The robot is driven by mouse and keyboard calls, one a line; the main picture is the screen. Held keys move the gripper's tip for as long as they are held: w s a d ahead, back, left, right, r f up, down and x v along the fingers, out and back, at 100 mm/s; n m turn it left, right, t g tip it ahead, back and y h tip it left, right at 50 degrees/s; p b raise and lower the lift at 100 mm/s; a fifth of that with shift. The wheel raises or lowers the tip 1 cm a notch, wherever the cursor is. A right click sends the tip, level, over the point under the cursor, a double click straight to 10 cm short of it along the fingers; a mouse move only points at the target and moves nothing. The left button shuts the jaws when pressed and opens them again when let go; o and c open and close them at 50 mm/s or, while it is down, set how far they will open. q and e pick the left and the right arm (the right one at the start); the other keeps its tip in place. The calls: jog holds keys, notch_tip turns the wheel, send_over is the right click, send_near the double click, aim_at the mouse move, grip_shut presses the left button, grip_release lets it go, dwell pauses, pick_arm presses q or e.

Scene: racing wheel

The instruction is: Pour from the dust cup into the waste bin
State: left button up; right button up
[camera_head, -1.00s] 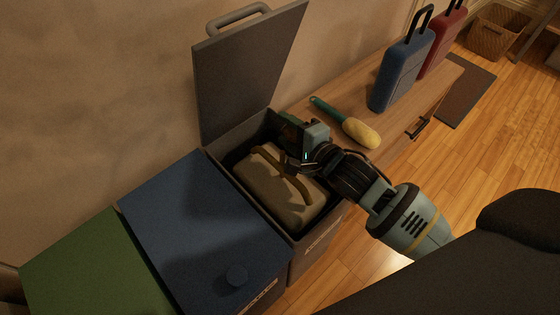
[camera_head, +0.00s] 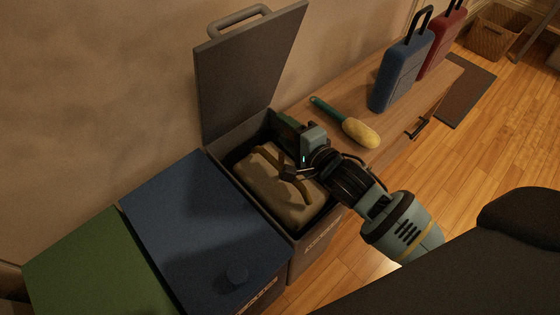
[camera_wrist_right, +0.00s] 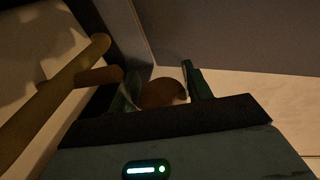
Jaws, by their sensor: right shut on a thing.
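The waste bin (camera_head: 296,238) is the dark grey one with its lid (camera_head: 245,75) raised against the wall. A beige bag (camera_head: 275,185) with olive straps fills much of it. My right gripper (camera_head: 290,128) is over the bin's far right corner, its fingers mostly hidden behind its own body. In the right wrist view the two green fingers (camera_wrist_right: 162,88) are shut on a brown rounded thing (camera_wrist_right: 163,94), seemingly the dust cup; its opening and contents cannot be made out. A bag strap (camera_wrist_right: 55,95) shows at left. My left gripper is out of view.
A blue-lidded bin (camera_head: 200,220) and a green-lidded bin (camera_head: 95,265) stand at the left. A wooden cabinet (camera_head: 345,90) at the right holds a yellow-headed duster (camera_head: 361,133), a blue case (camera_head: 400,75) and a red case (camera_head: 444,42). The wall is close behind.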

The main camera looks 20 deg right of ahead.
jog(key=shift+s+a+r+n+t, duration=0.15)
jog(key=shift+r+n+t, duration=0.1)
jog(key=shift+n, duration=0.25)
jog(key=shift+a+r+n+t, duration=0.1)
jog(key=shift+n+t, duration=0.15)
jog(key=shift+n, duration=0.25)
dwell(1.0)
jog(key=shift+s+a+r+n+t, duration=0.2)
jog(key=shift+n+t, duration=0.1)
jog(key=shift+n, duration=0.35)
jog(key=shift+s+a+r+n+t, duration=0.1)
jog(key=shift+a+r+n+t, duration=0.15)
jog(key=shift+n, duration=0.4)
dwell(1.1)
jog(key=shift+d, duration=0.15)
jog(key=shift+w+d+f+m+g, duration=0.2)
jog(key=shift+m+g, duration=0.1)
jog(key=shift+m, duration=0.3)
jog(key=shift+w+d+f+m+g, duration=0.15)
jog(key=shift+m+g, duration=0.1)
jog(key=shift+m, duration=0.35)
jog(key=shift+w+d+f+m+g, duration=0.15)
jog(key=shift+f+m+g, duration=0.3)
jog(key=shift+m, duration=0.55)
